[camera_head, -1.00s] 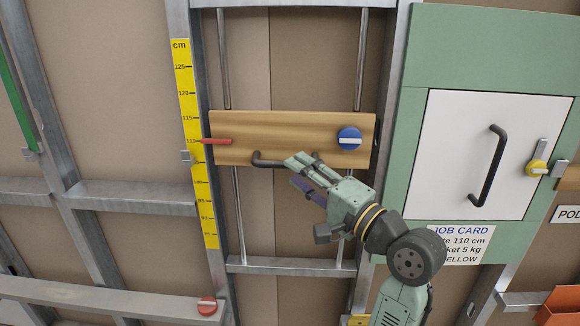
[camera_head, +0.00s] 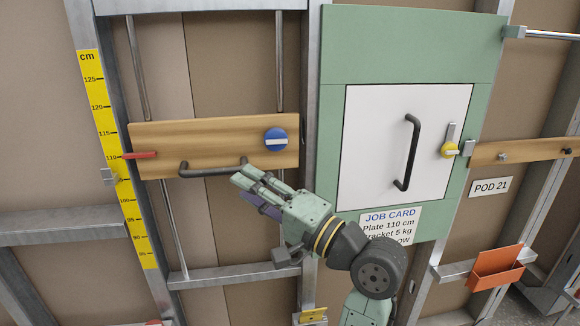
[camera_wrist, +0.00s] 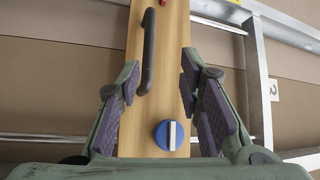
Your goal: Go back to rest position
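A wooden plate (camera_head: 215,138) is mounted across two vertical rods. It carries a dark bar handle (camera_head: 205,172) and a blue knob (camera_head: 275,141). Its red pointer (camera_head: 139,155) lies near 110 on the yellow cm scale (camera_head: 117,170). My gripper (camera_head: 246,187) is at the lower right end of the handle in the head view. In the wrist view my gripper (camera_wrist: 160,75) is open, its purple-padded fingers apart and nothing held. The handle (camera_wrist: 149,50) shows ahead near the left finger, and the blue knob (camera_wrist: 169,135) lies between the fingers lower down.
An orange bin (camera_head: 496,266) sticks out at lower right. Metal frame rails surround the plate.

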